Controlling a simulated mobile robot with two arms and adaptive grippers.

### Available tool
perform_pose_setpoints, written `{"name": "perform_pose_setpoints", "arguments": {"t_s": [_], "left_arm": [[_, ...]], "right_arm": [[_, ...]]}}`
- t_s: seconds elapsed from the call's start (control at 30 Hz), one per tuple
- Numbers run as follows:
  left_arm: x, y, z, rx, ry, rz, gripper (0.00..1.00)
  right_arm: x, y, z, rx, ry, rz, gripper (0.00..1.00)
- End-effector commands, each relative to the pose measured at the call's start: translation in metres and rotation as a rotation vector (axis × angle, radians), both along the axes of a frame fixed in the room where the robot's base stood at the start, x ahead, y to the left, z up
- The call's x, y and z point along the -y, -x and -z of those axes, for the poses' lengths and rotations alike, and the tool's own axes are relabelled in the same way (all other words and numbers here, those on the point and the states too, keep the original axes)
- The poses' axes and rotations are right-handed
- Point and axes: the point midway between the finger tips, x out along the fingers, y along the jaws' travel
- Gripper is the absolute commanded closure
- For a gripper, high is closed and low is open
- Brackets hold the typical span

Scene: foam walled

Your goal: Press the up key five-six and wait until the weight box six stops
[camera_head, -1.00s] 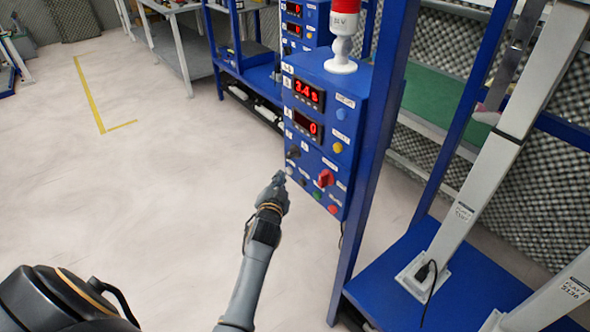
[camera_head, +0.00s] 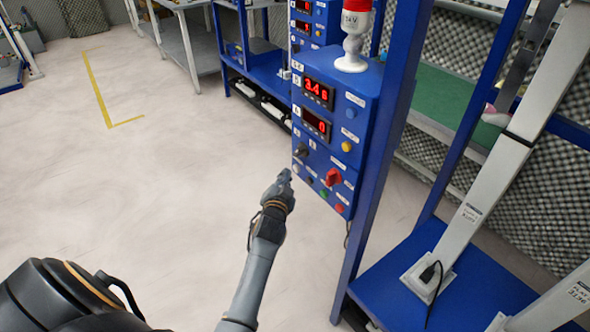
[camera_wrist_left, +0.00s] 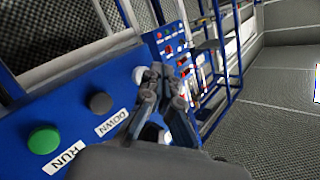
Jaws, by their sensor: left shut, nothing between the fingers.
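A blue control box (camera_head: 345,110) stands on a blue frame, with two red displays: the upper (camera_head: 319,93) reads about 3.4 and the lower (camera_head: 316,125) shows 0. My left gripper (camera_head: 284,177) is shut and empty, its tips close to the box's lower left corner, by a pale button (camera_head: 295,168). In the left wrist view the gripper (camera_wrist_left: 162,75) covers part of the panel; a pale round button (camera_wrist_left: 139,75) shows just behind its tips. Contact cannot be told. No UP label is readable. I cannot pick out weight box six. My right gripper is not in view.
The panel also bears a green RUN button (camera_wrist_left: 43,139), a dark DOWN button (camera_wrist_left: 101,102), a red knob (camera_head: 333,177) and a yellow button (camera_head: 346,146). A blue post (camera_head: 385,150) stands right of the box. The floor to the left is clear.

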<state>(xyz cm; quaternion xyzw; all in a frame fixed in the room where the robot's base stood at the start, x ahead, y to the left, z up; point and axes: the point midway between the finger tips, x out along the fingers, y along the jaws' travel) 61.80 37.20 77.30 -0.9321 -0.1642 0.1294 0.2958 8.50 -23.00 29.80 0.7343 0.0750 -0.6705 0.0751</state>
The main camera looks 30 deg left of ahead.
Motion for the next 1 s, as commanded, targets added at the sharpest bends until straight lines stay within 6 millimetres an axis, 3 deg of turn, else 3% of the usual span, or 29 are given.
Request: {"name": "perform_pose_setpoints", "arguments": {"t_s": [1.0], "left_arm": [[0.0037,-0.0085,-0.0001,0.000,0.000,0.000,1.00]], "right_arm": [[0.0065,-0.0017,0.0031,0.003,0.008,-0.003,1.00]]}}
